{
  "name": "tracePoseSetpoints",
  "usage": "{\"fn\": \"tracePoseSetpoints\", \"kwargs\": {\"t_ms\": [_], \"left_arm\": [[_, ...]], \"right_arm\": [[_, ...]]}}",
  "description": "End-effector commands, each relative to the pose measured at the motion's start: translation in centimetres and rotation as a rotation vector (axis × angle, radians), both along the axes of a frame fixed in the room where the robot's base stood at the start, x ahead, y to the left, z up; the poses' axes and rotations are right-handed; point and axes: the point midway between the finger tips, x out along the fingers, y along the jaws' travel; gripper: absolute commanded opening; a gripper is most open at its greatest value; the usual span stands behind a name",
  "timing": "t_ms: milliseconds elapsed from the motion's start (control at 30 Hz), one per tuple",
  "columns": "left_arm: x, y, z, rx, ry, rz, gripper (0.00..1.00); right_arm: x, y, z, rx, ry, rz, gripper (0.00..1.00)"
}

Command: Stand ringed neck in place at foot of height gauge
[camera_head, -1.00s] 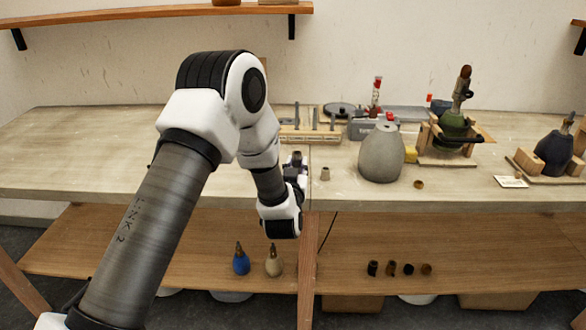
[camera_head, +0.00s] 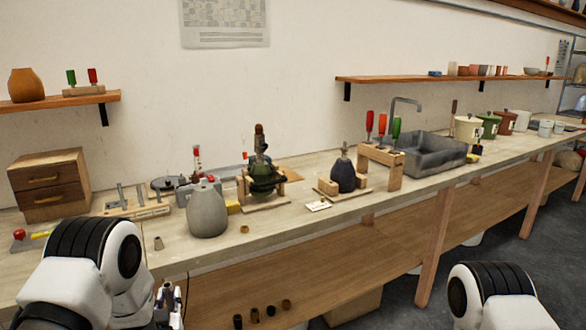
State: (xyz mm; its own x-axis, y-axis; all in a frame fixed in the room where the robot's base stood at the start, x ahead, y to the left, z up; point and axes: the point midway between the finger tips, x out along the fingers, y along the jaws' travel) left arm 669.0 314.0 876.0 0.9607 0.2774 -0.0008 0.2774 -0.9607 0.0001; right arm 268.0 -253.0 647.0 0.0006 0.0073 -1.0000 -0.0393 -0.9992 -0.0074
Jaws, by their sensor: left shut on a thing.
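My left gripper (camera_head: 168,292) is low at the left, in front of the bench edge, and partly cut off by my own arm. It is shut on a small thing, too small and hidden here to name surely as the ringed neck. I cannot tell which thing is the height gauge. An upright piece with a red top (camera_head: 197,158) stands behind the grey vase, and a wooden board with upright metal pegs (camera_head: 135,208) stands left of it. Both are beyond the gripper, apart from it. My right gripper is out of view; only part of that arm shows.
A grey vase body (camera_head: 207,212) stands near the bench's front edge, with a small grey cone (camera_head: 159,243) to its left and a brass ring (camera_head: 244,229) to its right. Several dark collars (camera_head: 254,315) stand on the lower shelf.

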Motion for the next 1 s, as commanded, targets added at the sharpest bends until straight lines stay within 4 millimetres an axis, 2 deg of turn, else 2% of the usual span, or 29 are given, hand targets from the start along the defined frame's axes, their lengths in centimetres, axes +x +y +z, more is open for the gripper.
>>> {"fn": "tracePoseSetpoints", "kwargs": {"t_ms": [33, 100, 167, 267, 367, 467, 600, 733, 867, 967, 1000], "left_arm": [[-1.1, -2.3, -2.0, 0.004, 0.009, -0.048, 0.00], [-2.5, -4.9, -4.0, 0.002, 0.008, -0.108, 0.00], [-3.7, -6.9, -5.1, 0.000, 0.005, -0.154, 0.00], [-5.3, -9.6, -5.8, 0.000, 0.002, -0.220, 0.00], [-6.2, -11.2, -5.0, 0.002, -0.003, -0.265, 0.00], [-6.4, -11.6, -3.7, 0.001, -0.004, -0.280, 0.00], [-6.4, -11.6, -3.2, 0.000, -0.002, -0.283, 0.00], [-6.4, -11.5, -3.5, 0.000, -0.001, -0.281, 0.00], [-6.2, -11.1, -5.0, 0.000, 0.000, -0.264, 0.00], [-5.2, -9.4, -5.8, -0.001, -0.004, -0.217, 0.00], [-4.6, -8.5, -5.5, -0.002, -0.006, -0.194, 0.00]], "right_arm": [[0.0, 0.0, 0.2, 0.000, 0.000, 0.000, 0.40], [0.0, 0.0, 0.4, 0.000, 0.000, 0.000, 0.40], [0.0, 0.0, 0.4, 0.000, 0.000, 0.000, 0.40], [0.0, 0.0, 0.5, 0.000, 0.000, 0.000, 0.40], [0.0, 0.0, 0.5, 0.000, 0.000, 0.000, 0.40], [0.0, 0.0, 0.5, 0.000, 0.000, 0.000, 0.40], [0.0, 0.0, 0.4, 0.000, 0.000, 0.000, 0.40], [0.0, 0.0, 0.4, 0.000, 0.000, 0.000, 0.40], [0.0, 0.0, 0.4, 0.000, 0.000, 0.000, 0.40], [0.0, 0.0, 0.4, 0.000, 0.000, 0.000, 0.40], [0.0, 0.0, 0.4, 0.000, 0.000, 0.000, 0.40]]}}
